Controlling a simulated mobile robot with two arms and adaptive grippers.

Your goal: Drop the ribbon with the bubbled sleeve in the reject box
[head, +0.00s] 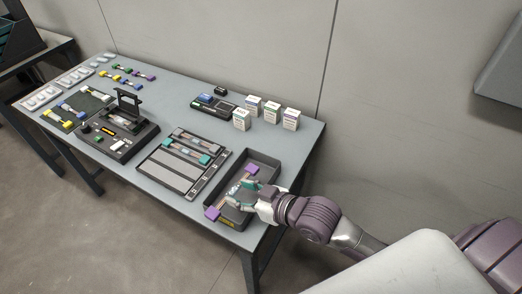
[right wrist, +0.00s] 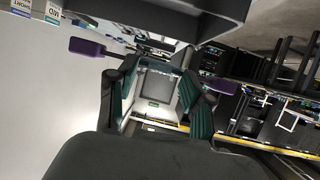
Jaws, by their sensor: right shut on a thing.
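My right gripper (head: 241,190) is shut on a ribbon with purple end blocks, above the dark open reject box (head: 271,158) at the table's front right. One purple end block (head: 252,169) shows beyond the fingers and the other purple block (head: 212,213) shows near the box's front left wall. In the right wrist view the right gripper's fingers (right wrist: 158,95) have one purple block (right wrist: 87,47) at left and one (right wrist: 242,142) at right. The sleeve is hidden by the fingers, so I cannot see bubbles. My left gripper is not in view.
A grey tray (head: 166,178) with teal-ended ribbons lies left of the box. A dark splicer (head: 118,138) with its lid up stands further left. Several white cartons (head: 291,119) stand behind. More coloured ribbons (head: 133,74) lie at the back left.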

